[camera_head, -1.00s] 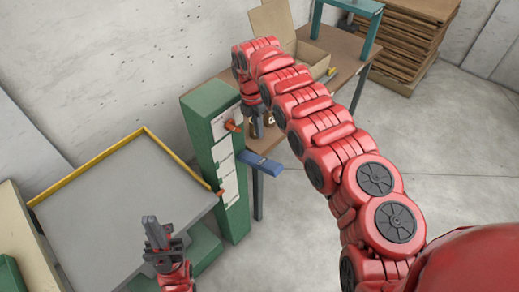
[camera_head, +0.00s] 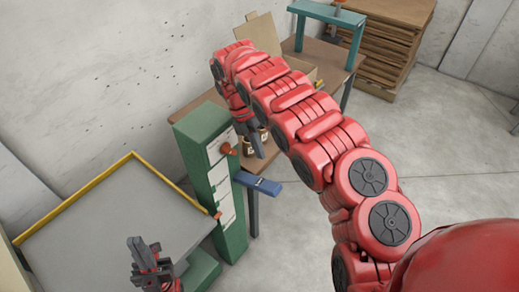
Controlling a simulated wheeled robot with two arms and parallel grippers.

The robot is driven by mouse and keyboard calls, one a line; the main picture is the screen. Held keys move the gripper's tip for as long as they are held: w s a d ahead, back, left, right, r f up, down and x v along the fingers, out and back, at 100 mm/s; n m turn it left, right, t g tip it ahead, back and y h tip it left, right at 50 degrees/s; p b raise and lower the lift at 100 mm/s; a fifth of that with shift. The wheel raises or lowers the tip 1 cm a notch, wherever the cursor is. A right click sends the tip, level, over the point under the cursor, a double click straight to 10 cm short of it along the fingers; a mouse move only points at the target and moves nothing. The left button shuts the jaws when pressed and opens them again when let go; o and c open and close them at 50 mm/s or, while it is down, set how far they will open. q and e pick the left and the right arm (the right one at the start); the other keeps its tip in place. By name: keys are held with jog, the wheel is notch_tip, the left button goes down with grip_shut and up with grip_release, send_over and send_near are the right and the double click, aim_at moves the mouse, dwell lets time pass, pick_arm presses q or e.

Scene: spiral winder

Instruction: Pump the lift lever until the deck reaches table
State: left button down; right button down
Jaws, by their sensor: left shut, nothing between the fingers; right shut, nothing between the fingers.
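The lift has a green column (camera_head: 200,135) with white label strips and a blue lever (camera_head: 258,184) jutting right from its side. The grey deck (camera_head: 120,215), edged yellow at the back, lies left of the column, lower than the column's top and the brown table (camera_head: 190,98) behind. My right gripper (camera_head: 258,152) points down just above the lever, shut and empty; a small gap seems to show, but contact is hard to judge. My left gripper (camera_head: 146,246) is shut and empty, over the deck's front part.
Small jars (camera_head: 249,146), an open cardboard box (camera_head: 290,68) and a teal frame (camera_head: 328,14) stand on the table. Stacked brown sheets (camera_head: 385,45) are at the back. The floor at right is clear.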

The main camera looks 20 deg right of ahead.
aim_at(272, 186)
jog(key=p+x, duration=0.4)
jog(key=x, duration=0.6)
jog(key=shift+s+f, duration=0.2)
jog(key=shift+f, duration=0.05)
jog(key=shift+d+f+p, duration=0.15)
jog(key=shift+f+p, duration=0.15)
jog(key=shift+f, duration=0.2)
jog(key=shift+f, duration=0.1)
